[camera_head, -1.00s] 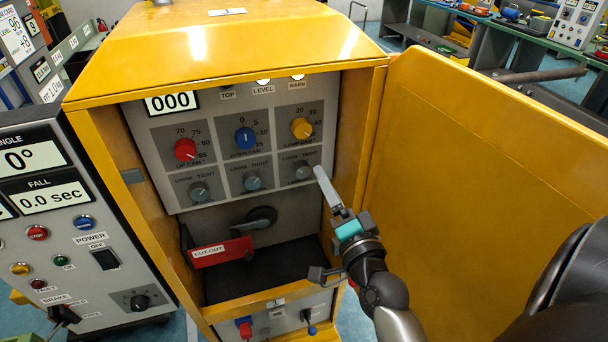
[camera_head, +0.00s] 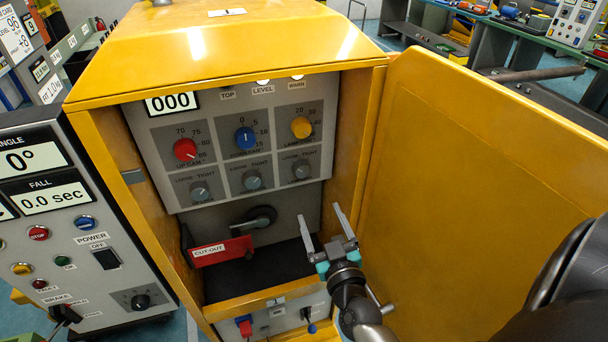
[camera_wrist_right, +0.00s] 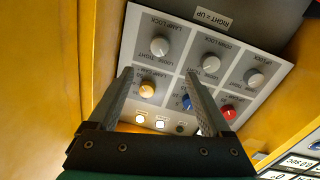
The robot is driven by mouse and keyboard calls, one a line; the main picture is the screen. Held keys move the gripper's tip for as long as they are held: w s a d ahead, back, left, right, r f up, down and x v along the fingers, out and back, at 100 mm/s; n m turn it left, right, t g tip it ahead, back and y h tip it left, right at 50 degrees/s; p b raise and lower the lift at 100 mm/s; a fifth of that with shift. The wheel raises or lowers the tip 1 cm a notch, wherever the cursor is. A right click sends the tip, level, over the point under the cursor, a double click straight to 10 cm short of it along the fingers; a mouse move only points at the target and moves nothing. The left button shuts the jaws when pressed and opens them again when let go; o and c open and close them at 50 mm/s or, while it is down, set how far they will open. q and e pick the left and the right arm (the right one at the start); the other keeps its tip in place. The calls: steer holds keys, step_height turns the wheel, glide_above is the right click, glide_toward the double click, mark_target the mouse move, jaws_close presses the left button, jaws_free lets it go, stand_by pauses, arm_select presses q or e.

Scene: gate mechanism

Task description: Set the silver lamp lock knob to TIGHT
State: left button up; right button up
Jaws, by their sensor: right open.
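The silver lamp lock knob (camera_head: 301,169) is the right-hand one in the panel's lower row of grey knobs, under LOOSE and TIGHT labels. It also shows in the upside-down right wrist view (camera_wrist_right: 159,46). I cannot clearly read which label its pointer faces. My right gripper (camera_head: 321,213) is open and empty, below and slightly right of the knob, clear of it. In the wrist view its two fingers (camera_wrist_right: 159,73) point at the panel, with the knob beyond and between the tips. My left gripper is not in view.
The two other lock knobs (camera_head: 253,180) (camera_head: 200,191) sit left in the same row. Red, blue and yellow (camera_head: 301,127) knobs are above. A red CUT-OUT handle (camera_head: 222,251) projects below the panel. The open yellow door (camera_head: 480,170) stands to the right.

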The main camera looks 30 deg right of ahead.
mark_target(303, 172)
steer(key=x, duration=1.4)
steer(key=shift+w+d+b, duration=0.1)
steer(key=shift+w+b, duration=0.1)
steer(key=shift+b, duration=0.2)
steer(key=shift+c, duration=0.4)
jaws_close()
